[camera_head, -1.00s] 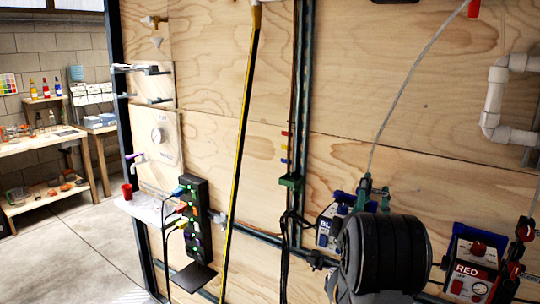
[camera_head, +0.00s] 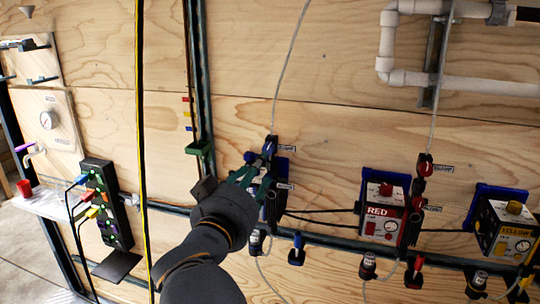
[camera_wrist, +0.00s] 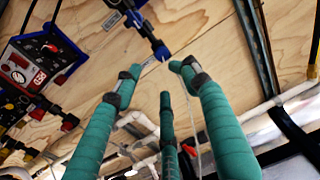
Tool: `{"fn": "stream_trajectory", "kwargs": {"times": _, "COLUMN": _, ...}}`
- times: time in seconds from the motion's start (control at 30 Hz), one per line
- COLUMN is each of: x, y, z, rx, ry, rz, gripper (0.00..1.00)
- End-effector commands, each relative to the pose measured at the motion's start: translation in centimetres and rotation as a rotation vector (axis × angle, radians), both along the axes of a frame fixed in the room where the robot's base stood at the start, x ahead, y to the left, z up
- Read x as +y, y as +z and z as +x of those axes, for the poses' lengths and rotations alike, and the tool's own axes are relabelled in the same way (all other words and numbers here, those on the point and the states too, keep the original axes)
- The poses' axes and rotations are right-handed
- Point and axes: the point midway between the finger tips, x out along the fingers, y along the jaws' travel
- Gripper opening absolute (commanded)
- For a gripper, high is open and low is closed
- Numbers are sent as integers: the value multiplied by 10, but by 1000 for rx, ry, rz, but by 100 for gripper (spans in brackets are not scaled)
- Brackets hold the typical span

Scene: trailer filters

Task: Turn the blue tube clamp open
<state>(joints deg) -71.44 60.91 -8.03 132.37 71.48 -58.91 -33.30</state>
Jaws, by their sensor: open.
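The blue tube clamp (camera_head: 269,147) is a small blue part on the wall, on a thin clear tube and beside a small label. My gripper (camera_head: 247,172) is just below and left of it in the head view, its green fingers partly over the blue unit. In the wrist view the blue clamp end (camera_wrist: 162,52) shows just beyond the fingertips of my open gripper (camera_wrist: 157,69), roughly between them. I cannot tell whether a finger touches it. The jaws hold nothing that I can see.
To the right are a red-labelled box (camera_head: 385,208) with a red clamp (camera_head: 424,164) above, and a yellow-labelled box (camera_head: 503,226). White pipes (camera_head: 389,45) run at upper right. A black power strip (camera_head: 108,203) with cables is at left. Bare plywood lies above the clamps.

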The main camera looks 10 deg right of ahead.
Motion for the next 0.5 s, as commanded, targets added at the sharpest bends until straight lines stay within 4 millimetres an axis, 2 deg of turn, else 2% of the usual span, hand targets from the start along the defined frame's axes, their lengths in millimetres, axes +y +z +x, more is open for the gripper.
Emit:
{"fn": "stream_trajectory", "kwargs": {"times": 0.3, "x": -29, "y": 2, "z": 51, "rx": 2, "ry": -3, "rz": -1, "gripper": 41}}
{"fn": "stream_trajectory", "kwargs": {"times": 0.5, "x": -42, "y": 2, "z": 75, "rx": 1, "ry": -1, "rz": 0, "gripper": 41}}
